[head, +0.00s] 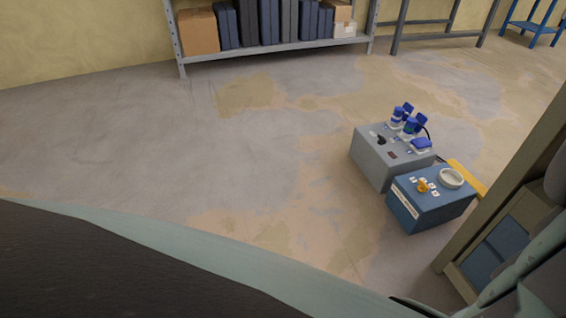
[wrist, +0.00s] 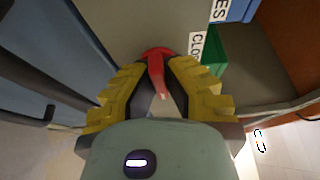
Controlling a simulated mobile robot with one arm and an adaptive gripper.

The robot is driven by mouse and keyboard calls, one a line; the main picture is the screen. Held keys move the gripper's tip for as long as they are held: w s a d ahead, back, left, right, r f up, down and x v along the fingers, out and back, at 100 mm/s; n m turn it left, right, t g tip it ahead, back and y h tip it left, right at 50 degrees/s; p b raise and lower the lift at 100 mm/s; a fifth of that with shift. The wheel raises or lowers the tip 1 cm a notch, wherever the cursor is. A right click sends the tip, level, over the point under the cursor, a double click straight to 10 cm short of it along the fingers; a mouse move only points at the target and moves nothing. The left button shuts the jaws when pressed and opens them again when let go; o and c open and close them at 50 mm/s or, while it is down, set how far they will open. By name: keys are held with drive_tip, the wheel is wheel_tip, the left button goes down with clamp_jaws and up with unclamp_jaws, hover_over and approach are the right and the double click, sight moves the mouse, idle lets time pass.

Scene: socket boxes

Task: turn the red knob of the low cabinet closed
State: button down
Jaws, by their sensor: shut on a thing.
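In the wrist view the red knob (wrist: 156,66) is a round red base with a red handle that points down in the picture. It sits on a grey-brown cabinet face (wrist: 120,25). My gripper (wrist: 158,82) has its two yellow, ribbed fingers on either side of the knob and is shut on it. A white label (wrist: 196,46) with black letters, partly reading "CLO", is right of the knob. The part of the knob between the fingertips is partly hidden. In the head view neither the red knob nor my gripper shows.
In the head view a grey socket box (head: 376,160) and a blue box (head: 440,212) stand on the floor. A shelf (head: 275,50) is at the back. The middle floor is clear.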

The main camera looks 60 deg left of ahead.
drive_tip(key=shift+f, duration=0.1)
drive_tip(key=n+b, duration=0.1)
drive_tip(key=n, duration=0.1)
drive_tip(key=n+t+b, duration=0.1)
drive_tip(key=n, duration=0.1)
drive_tip(key=shift+a+f+t, duration=0.1)
drive_tip(key=shift+f+t, duration=0.05)
drive_tip(key=shift+t, duration=0.15)
drive_tip(key=n+t, duration=0.1)
drive_tip(key=n, duration=0.2)
drive_tip(key=n+t+b, duration=0.1)
drive_tip(key=n, duration=0.2)
drive_tip(key=shift+n+t+b, duration=0.3)
drive_tip(key=n+t+y, duration=0.1)
drive_tip(key=n, duration=0.2)
drive_tip(key=n+t+y+b, duration=0.1)
drive_tip(key=n+y, duration=0.1)
drive_tip(key=n, duration=0.2)
drive_tip(key=shift+n+t+y, duration=0.7)
drive_tip(key=shift+n+y, duration=0.4)
drive_tip(key=shift+n, duration=1.2)
drive_tip(key=shift+n+b, duration=0.3)
drive_tip(key=c, duration=1)
unclamp_jaws()
drive_tip(key=shift+w+r, duration=0.1)
drive_tip(key=shift+r, duration=0.15)
drive_tip(key=shift+c, duration=0.2)
